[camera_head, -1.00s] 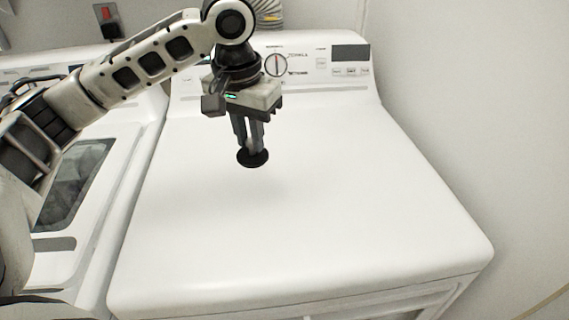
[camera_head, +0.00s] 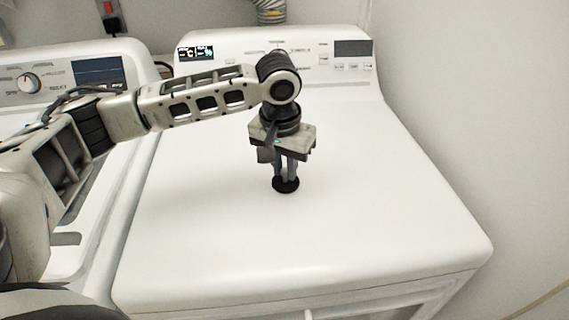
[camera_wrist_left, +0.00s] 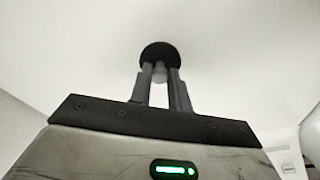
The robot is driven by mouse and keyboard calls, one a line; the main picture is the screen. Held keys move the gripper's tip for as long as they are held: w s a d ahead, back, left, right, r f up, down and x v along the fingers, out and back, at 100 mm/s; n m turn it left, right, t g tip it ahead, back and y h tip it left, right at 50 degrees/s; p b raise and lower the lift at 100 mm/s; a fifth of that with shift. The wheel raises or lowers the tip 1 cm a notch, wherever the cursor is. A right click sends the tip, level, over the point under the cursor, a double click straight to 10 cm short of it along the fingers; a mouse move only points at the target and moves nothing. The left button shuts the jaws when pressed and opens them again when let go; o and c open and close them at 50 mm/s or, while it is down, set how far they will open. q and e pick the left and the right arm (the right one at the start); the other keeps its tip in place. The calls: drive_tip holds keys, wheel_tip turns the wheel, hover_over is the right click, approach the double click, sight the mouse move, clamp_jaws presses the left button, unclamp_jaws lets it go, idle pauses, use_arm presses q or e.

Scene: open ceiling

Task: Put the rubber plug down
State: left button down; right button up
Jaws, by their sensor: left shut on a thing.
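The rubber plug (camera_head: 286,185) is a small black disc with a pale stem, near the middle of the right white machine's top (camera_head: 220,240). My left gripper (camera_head: 285,173) points down over it and is shut on its stem. The plug is at or just above the surface; I cannot tell whether it touches. In the left wrist view the plug's black disc (camera_wrist_left: 160,56) shows beyond the fingertips (camera_wrist_left: 161,76), with the pale stem between the fingers. My right gripper is not in view.
A control panel with a dial and a display (camera_head: 353,48) runs along the machine's back. A second machine (camera_head: 60,75) stands to the left, under my arm. A wall (camera_head: 480,120) is at the right. The top around the plug is clear.

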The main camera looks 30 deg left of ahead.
use_arm(q)
drive_tip(key=c, duration=1.3)
unclamp_jaws()
drive_tip(key=shift+f, duration=0.1)
